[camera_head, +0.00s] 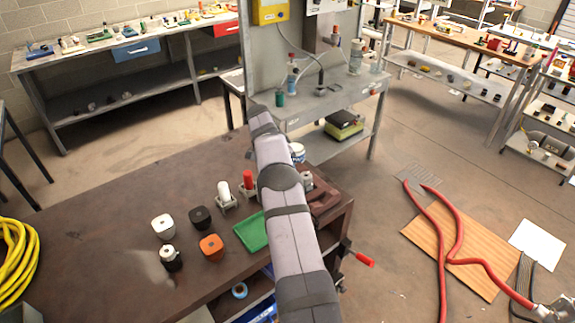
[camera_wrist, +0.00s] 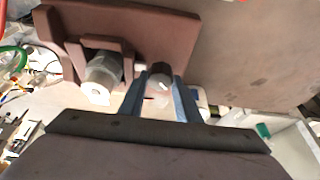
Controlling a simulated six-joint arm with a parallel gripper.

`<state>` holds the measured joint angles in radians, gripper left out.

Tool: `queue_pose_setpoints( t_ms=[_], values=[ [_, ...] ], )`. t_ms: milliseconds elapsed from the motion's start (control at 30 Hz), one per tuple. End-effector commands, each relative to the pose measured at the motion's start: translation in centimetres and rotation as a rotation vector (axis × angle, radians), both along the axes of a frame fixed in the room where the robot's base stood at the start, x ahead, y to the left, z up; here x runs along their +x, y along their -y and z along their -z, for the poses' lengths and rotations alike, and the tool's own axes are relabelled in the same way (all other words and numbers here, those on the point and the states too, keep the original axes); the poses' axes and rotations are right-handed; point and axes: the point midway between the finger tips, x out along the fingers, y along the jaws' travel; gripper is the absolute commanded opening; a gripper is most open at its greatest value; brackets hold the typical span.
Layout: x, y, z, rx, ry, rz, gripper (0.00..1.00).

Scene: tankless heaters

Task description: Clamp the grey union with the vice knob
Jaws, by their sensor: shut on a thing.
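The brown vice (camera_wrist: 150,32) fills the upper left of the wrist view. The grey union (camera_wrist: 103,69), with a pale round end, sits between brown jaw blocks at its left. Whether both jaws touch it I cannot tell. My gripper (camera_wrist: 160,92) has its two blue fingers shut on the vice knob (camera_wrist: 160,80), just right of the union. Part of the knob is hidden by the fingers. In the head view the vice (camera_head: 327,197) shows at the table's right end, with the union (camera_head: 307,181) beside my arm. My gripper is hidden there.
On the brown table (camera_head: 100,245) are a green tray (camera_head: 251,232), white (camera_head: 163,226), black (camera_head: 200,217) and orange (camera_head: 211,246) blocks, and white (camera_head: 224,193) and red (camera_head: 248,181) fittings in holders. A red-handled clamp (camera_head: 360,260) projects at the right edge.

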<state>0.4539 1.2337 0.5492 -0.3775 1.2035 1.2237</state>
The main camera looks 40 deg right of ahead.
Motion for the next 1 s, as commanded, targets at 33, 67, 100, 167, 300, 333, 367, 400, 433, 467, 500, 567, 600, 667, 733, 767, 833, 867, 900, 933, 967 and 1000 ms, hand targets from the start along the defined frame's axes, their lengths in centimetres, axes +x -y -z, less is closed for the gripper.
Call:
queue_pose_setpoints(
  t_ms=[33, 67, 100, 167, 300, 333, 367, 400, 433, 467, 500, 567, 600, 667, 733, 767, 833, 867, 900, 933, 967, 1000],
  values=[
    [0.03, 0.02, -0.13, -0.001, 0.001, 0.005, 0.08],
    [0.04, 0.02, -0.13, -0.001, 0.002, 0.007, 0.08],
    [0.04, 0.03, -0.12, -0.001, 0.003, 0.009, 0.08],
    [0.04, 0.02, -0.10, -0.001, 0.002, 0.010, 0.08],
    [0.04, 0.03, -0.09, -0.001, 0.003, 0.009, 0.08],
    [0.04, 0.03, -0.09, 0.000, 0.003, 0.009, 0.08],
    [0.04, 0.03, -0.09, 0.000, 0.003, 0.009, 0.08],
    [0.05, 0.03, -0.09, 0.000, 0.003, 0.009, 0.08],
    [0.05, 0.03, -0.09, 0.000, 0.003, 0.009, 0.08],
    [0.05, 0.03, -0.09, 0.000, 0.003, 0.009, 0.35],
    [0.05, 0.03, -0.09, 0.000, 0.003, 0.009, 0.44],
    [0.04, 0.02, -0.07, 0.000, 0.003, 0.009, 0.49],
    [0.04, 0.03, -0.07, 0.000, 0.002, 0.008, 0.49],
    [0.03, 0.02, -0.05, 0.000, 0.001, 0.008, 0.49],
    [0.03, 0.02, -0.04, 0.000, 0.001, 0.008, 0.49],
    [0.03, 0.02, -0.04, 0.000, 0.001, 0.008, 0.49],
    [0.03, -0.01, -0.07, 0.000, 0.001, 0.008, 0.49],
    [0.04, -0.03, -0.12, 0.000, 0.002, 0.008, 0.49],
    [0.06, -0.08, -0.24, 0.000, 0.002, 0.008, 0.49],
    [0.08, -0.14, -0.35, -0.001, 0.002, 0.008, 0.49],
    [0.09, -0.21, -0.51, -0.001, 0.003, 0.007, 0.49],
    [0.09, -0.34, -0.78, -0.001, 0.003, 0.007, 0.49]
  ],
)
